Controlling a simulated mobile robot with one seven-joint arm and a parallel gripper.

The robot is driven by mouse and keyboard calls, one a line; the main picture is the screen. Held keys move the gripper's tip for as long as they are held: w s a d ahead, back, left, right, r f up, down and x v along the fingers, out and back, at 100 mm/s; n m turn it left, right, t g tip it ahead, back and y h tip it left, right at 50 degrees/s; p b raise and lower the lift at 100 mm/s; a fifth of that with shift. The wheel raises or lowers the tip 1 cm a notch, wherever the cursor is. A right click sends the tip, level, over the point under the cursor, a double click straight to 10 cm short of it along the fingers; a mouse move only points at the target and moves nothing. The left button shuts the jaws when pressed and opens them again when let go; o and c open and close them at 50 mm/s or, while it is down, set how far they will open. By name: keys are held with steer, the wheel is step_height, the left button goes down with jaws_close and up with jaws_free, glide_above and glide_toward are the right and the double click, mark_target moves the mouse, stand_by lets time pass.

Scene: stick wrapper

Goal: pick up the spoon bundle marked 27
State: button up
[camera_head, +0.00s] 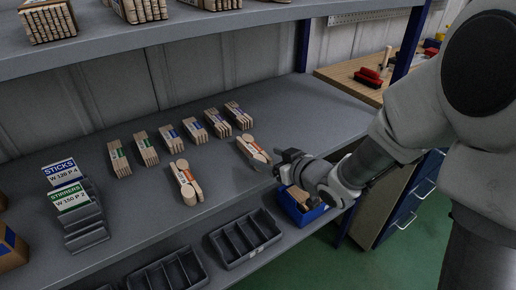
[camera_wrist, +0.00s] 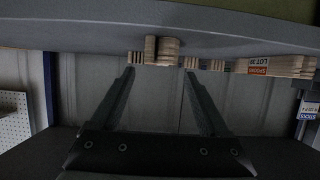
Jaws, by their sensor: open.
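Two wooden spoon bundles with orange labels lie on the middle shelf in the head view: one nearer the front edge (camera_head: 186,182), the other farther right (camera_head: 254,152). I cannot read 27 on either. My gripper (camera_head: 279,160) is just right of the right-hand bundle, at the shelf's front edge. In the upside-down wrist view, my gripper (camera_wrist: 159,72) has its fingers wide apart and nothing held. A wooden bundle (camera_wrist: 164,49) shows ahead between the fingers, apart from them.
A row of several stick bundles (camera_head: 194,130) stands behind on the shelf (camera_head: 130,205). Grey sign holders (camera_head: 84,218) are at left. Grey trays (camera_head: 244,238) and a blue bin (camera_head: 301,207) sit below. An upper shelf (camera_head: 180,32) hangs above.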

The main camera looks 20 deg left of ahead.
mark_target(256, 150)
steer(key=b+x, duration=0.1)
steer(key=x, duration=0.6)
steer(key=shift+w+a+f, duration=0.1)
steer(key=shift+w, duration=0.3)
jaws_close()
